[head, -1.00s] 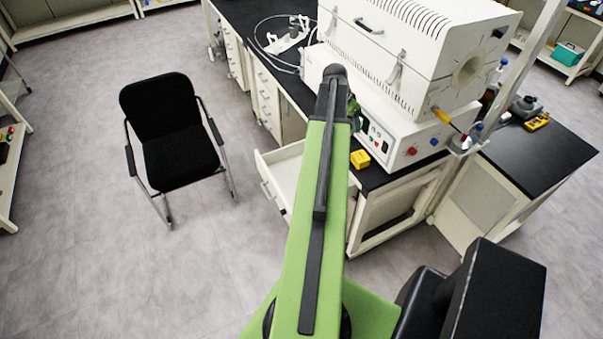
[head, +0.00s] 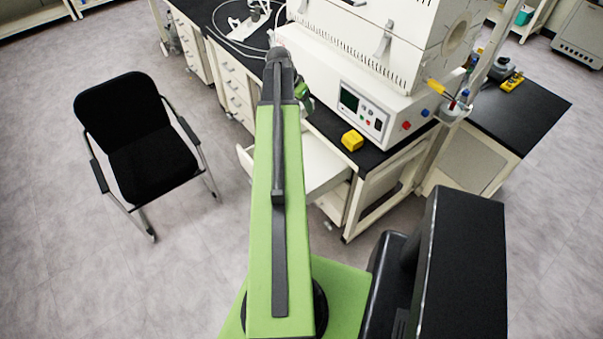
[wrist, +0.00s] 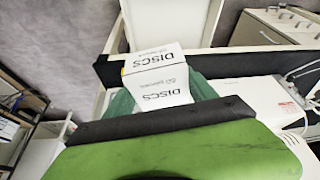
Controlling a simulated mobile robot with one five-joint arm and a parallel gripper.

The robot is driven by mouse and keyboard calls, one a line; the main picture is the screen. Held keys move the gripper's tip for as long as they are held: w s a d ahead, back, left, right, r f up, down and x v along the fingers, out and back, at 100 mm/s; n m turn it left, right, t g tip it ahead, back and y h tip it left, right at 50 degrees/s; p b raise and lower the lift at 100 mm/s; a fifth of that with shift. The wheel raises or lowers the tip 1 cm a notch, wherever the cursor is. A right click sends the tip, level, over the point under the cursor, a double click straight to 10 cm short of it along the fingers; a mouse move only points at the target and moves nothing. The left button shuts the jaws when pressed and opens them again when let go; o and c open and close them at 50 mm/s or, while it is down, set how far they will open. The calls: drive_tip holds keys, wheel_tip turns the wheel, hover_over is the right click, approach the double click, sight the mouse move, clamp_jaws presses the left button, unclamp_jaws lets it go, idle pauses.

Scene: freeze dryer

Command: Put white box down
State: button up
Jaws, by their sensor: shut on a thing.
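The white box (wrist: 158,78), printed "DISCS", shows in the wrist view between the dark green fingers of my gripper (wrist: 160,95). My gripper is shut on it. The box is tilted in the picture, with an open white drawer (wrist: 172,22) and the black bench edge behind it. In the head view the green of my gripper (head: 304,97) shows just right of the arm's end, near the bench's front edge. The box is hidden there. The open drawer (head: 322,165) lies below and right of my gripper.
The black bench top (head: 375,155) carries a yellow block (head: 352,140) and a large white furnace-like machine (head: 375,95) with a control panel. A black chair (head: 140,135) stands left on the grey floor. The floor between chair and bench is clear.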

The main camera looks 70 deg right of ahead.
wheel_tip(320, 180, down, 37)
drive_tip(key=m+b, duration=0.2)
drive_tip(key=b, duration=3.1)
drive_tip(key=shift+s+g+b, duration=0.15)
drive_tip(key=shift+g+b, duration=0.15)
drive_tip(key=shift+g, duration=0.1)
wheel_tip(320, 180, down, 10)
drive_tip(key=b, duration=1)
drive_tip(key=shift+f, duration=0.15)
drive_tip(key=shift+r, duration=0.2)
drive_tip(key=shift+f, duration=0.15)
drive_tip(key=o, duration=1.4)
drive_tip(key=shift+c, duration=0.2)
